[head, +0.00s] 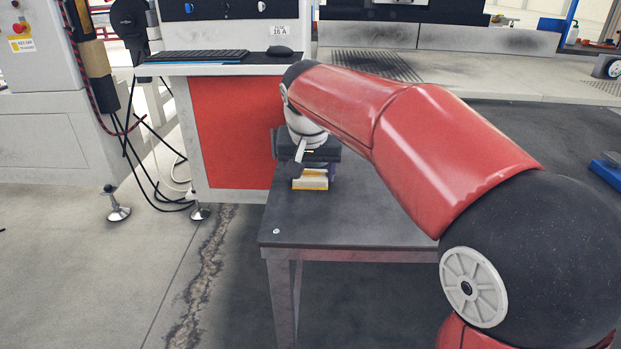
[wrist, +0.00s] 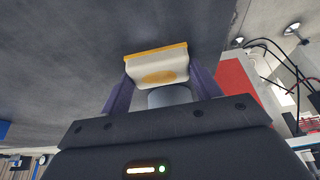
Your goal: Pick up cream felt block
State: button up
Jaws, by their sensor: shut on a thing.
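The cream felt block (wrist: 158,68) has a yellow edge and a yellow round patch on its face. In the wrist view it sits between the two purple fingers of my gripper (wrist: 160,85), which are shut on it. In the head view the block (head: 311,180) shows below my gripper (head: 311,172), over the dark table (head: 350,218). My wrist hides its upper part. I cannot tell whether the block touches the table top.
The table's front left corner is bare apart from a small bright bolt (head: 276,231). A red-panelled cabinet (head: 236,130) with a keyboard (head: 197,56) and a mouse (head: 279,51) stands behind it. Loose cables (head: 150,165) hang at the left.

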aim_at(310, 173)
jog(key=shift+r, duration=0.55)
jog(key=v, duration=0.2)
jog(key=shift+s+r, duration=0.1)
jog(key=shift+r, duration=0.15)
jog(key=s+b, duration=0.1)
jog(key=s, duration=1.6)
jog(key=shift+a+b, duration=0.35)
